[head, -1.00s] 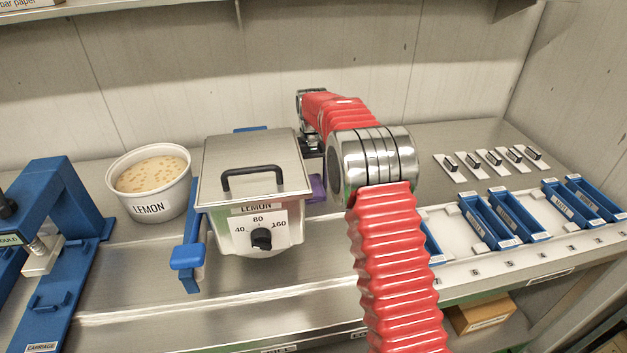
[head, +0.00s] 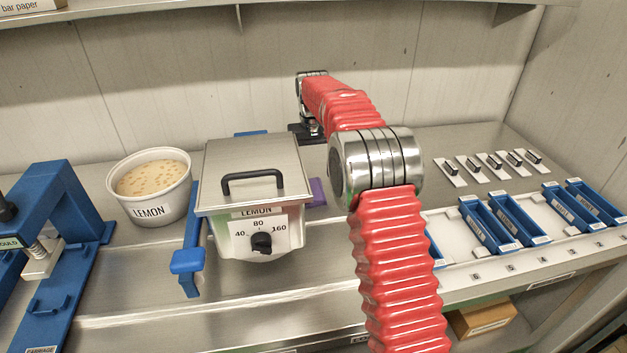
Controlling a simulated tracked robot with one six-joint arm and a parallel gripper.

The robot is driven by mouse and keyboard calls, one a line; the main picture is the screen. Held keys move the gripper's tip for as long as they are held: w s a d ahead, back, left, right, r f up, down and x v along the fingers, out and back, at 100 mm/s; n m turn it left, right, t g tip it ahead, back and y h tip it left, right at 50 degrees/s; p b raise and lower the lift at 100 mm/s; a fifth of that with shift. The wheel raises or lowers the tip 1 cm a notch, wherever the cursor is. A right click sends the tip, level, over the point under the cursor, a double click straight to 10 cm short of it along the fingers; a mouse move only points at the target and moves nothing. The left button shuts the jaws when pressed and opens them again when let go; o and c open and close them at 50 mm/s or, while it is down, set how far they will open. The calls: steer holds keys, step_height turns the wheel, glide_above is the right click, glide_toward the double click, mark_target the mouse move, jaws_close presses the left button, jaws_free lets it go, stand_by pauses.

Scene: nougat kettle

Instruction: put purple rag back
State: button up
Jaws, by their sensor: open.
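The purple rag (head: 318,192) shows as a small patch on the steel counter, just right of the kettle (head: 258,180). The kettle and its lid hide part of it, so I cannot tell whether they touch. The kettle is a lidded steel box with a black handle, a LEMON label and a dial. My gripper (head: 307,133) is behind the kettle's right rear corner, above and beyond the rag. It is open and apart from the rag. Its fingertips are small and dark, and I see nothing between them.
A white LEMON tub (head: 150,202) stands left of the kettle, near a blue press frame (head: 62,200). A blue lever (head: 190,258) sticks out at the kettle's front left. Blue trays (head: 487,222) and several small handled plates (head: 492,165) are at right. The counter behind the plates is clear.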

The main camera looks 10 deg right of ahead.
mark_target(313, 188)
step_height(313, 188, up, 7)
steer(key=shift+f, duration=0.2)
stand_by(0.7)
steer(key=s+r+t, duration=0.1)
steer(key=s+r, duration=0.5)
steer(key=s, duration=0.4)
steer(key=s+r+t, duration=0.2)
steer(key=s+r, duration=0.5)
steer(key=s, duration=0.4)
steer(key=s+f+t, duration=0.1)
steer(key=s+f, duration=0.3)
steer(key=s, duration=0.7)
steer(key=s+f+t, duration=0.1)
steer(key=s+f, duration=0.3)
steer(key=s, duration=0.7)
steer(key=shift+d+f+t, duration=0.15)
steer(key=shift+f+t, duration=0.15)
